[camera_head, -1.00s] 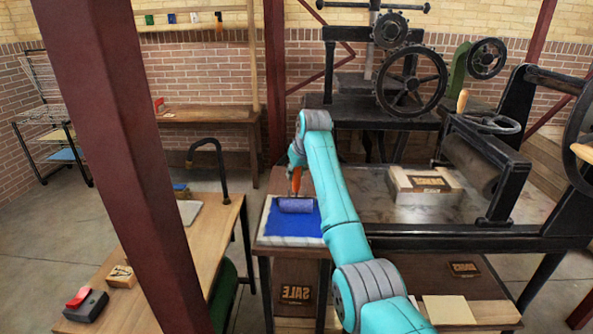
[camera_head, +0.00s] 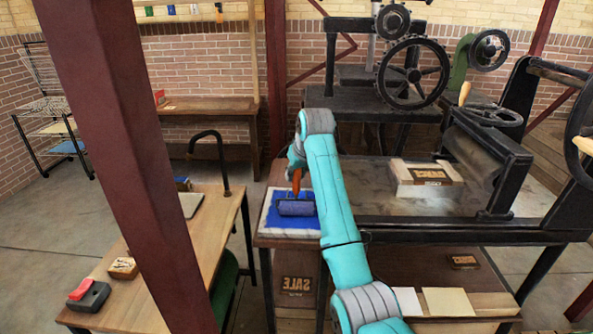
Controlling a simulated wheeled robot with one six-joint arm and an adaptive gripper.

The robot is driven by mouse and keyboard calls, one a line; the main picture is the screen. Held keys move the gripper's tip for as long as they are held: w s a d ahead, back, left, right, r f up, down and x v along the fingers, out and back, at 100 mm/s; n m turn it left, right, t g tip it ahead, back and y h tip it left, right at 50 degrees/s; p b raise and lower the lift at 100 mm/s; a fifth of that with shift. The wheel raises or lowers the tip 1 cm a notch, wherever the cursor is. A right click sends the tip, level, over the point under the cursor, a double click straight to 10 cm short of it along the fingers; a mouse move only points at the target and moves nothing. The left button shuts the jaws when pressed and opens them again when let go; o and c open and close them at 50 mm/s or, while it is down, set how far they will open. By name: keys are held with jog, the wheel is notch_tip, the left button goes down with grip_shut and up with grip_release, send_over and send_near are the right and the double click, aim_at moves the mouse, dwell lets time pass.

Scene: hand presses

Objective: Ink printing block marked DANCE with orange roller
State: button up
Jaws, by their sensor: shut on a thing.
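The roller has an orange handle (camera_head: 296,181) and a drum (camera_head: 296,208) that looks purple-blue. The drum is over the blue inked slab (camera_head: 268,224); contact looks likely. My gripper (camera_head: 297,166) is shut on the handle, its fingers small and partly hidden by my turquoise arm. A printing block (camera_head: 430,173) with a dark face and pale lettering lies on the press bed, right of the slab; its word is hard to read and may be DANCE. A block reading SALE (camera_head: 297,284) is on the lower shelf, and a smaller lettered block (camera_head: 463,262) lies right of my arm.
A large black press with a roller (camera_head: 480,160) stands around the bed at right. A red column (camera_head: 130,150) crosses the left view. A wooden table (camera_head: 215,230) at left carries a stamp pad (camera_head: 88,295). Pale paper sheets (camera_head: 447,302) lie at lower right.

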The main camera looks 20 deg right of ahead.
jog(key=shift+s+a, duration=0.7)
jog(key=shift+s, duration=1.45)
jog(key=w+d, duration=0.2)
jog(key=w, duration=0.5)
jog(key=w+d, duration=0.2)
jog(key=w, duration=0.5)
jog(key=shift+w+d, duration=0.15)
jog(key=shift+d, duration=0.15)
jog(key=shift+s+a+r, duration=0.1)
jog(key=shift+s+a, duration=0.45)
jog(key=shift+s, duration=1.2)
jog(key=shift+s+a+f, duration=0.1)
jog(key=shift+s+a, duration=0.5)
jog(key=shift+s, duration=1.15)
jog(key=shift+s+a+r, duration=0.1)
jog(key=shift+s+a, duration=0.45)
jog(key=shift+s, duration=1.2)
jog(key=s, duration=0.2)
jog(key=s+a, duration=0.1)
jog(key=shift+s+a, duration=0.1)
jog(key=shift+s, duration=0.3)
